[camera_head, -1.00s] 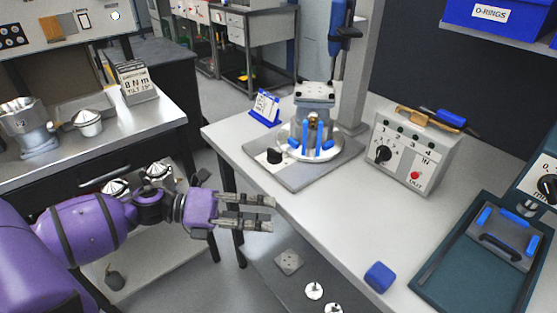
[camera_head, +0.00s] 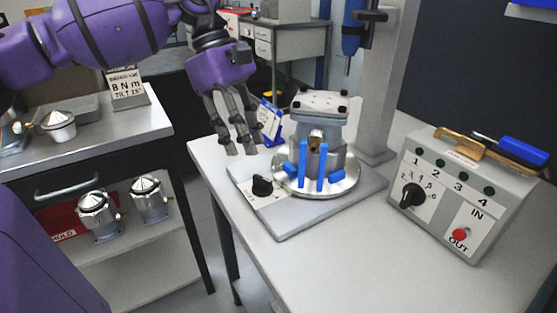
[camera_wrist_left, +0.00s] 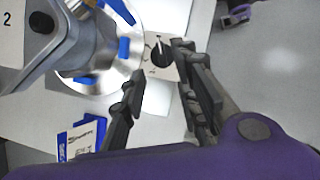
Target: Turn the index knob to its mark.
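A black knob (camera_head: 262,186) with a white pointer line sits on a pale marked plate at the front left of the grey fixture base (camera_head: 290,225). It also shows in the left wrist view (camera_wrist_left: 162,57), with small markings around it too blurred to read. My left gripper (camera_head: 240,150) is open and empty, its fingers pointing down above and behind the knob. In the left wrist view its fingertips (camera_wrist_left: 158,68) are spread, with the knob showing between them. They look apart from the knob. My right gripper is in neither view.
Beside the knob stands a round metal plate (camera_head: 345,184) with blue pins and a grey housing (camera_head: 318,125). A grey control box (camera_head: 460,200) with another black knob stands at right. The front bench top is clear.

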